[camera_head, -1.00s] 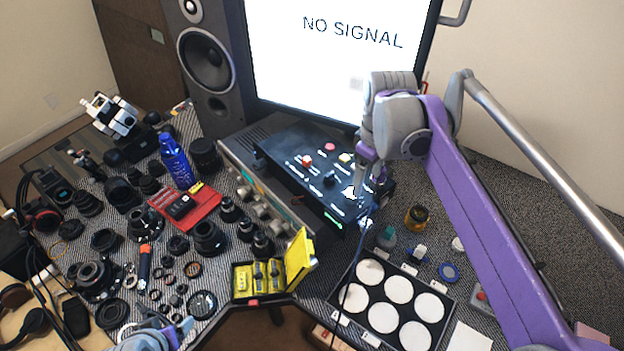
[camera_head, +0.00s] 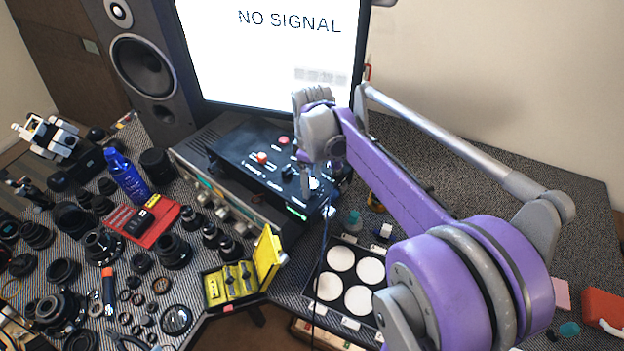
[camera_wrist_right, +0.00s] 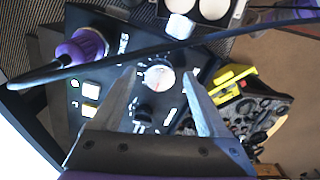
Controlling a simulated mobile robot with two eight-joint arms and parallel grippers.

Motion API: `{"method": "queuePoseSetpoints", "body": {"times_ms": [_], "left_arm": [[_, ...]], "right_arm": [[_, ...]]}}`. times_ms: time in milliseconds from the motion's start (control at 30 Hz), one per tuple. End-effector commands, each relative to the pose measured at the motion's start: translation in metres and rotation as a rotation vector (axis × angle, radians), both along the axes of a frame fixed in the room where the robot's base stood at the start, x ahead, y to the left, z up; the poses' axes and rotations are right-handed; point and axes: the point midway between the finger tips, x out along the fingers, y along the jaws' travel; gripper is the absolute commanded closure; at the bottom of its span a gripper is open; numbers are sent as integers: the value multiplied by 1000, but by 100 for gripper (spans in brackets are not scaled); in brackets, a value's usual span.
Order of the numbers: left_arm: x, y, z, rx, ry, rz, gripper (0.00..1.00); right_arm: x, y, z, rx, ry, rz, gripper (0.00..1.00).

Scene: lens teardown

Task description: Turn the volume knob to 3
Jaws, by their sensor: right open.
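The black control box (camera_head: 258,160) stands below the monitor, with red, black and white controls on its top. A white round knob (camera_wrist_right: 158,76) with marks around it shows in the right wrist view, and a black knob (camera_wrist_right: 146,110) sits beside it. I cannot read which label is volume or where the pointer stands. My right gripper (camera_wrist_right: 158,72) is open over the box, its fingertips on either side of the white knob; I cannot tell if they touch it. In the head view this gripper (camera_head: 306,182) is partly hidden by its own arm. My left gripper is not in view.
A dark cable (camera_wrist_right: 180,45) crosses the right wrist view. A yellow case (camera_head: 237,280) and a black tray with white discs (camera_head: 345,240) lie in front of the box. Lens parts crowd the left. The monitor (camera_head: 270,50) stands behind.

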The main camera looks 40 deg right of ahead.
Motion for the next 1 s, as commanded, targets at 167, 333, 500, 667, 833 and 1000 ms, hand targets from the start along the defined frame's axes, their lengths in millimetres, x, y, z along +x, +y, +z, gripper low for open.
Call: {"method": "queuePoseSetpoints", "body": {"times_ms": [167, 333, 500, 667, 833, 1000], "left_arm": [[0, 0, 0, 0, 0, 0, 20], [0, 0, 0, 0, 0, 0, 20], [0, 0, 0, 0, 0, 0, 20], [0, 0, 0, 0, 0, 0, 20], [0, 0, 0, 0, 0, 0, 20], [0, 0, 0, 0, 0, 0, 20]], "right_arm": [[0, 0, -5, 0, 0, 0, 23], [0, 0, -5, 0, 0, 0, 23], [0, 0, -5, 0, 0, 0, 52], [0, 0, -5, 0, 0, 0, 81], [0, 0, -5, 0, 0, 0, 100], [0, 0, -5, 0, 0, -10, 100]]}}
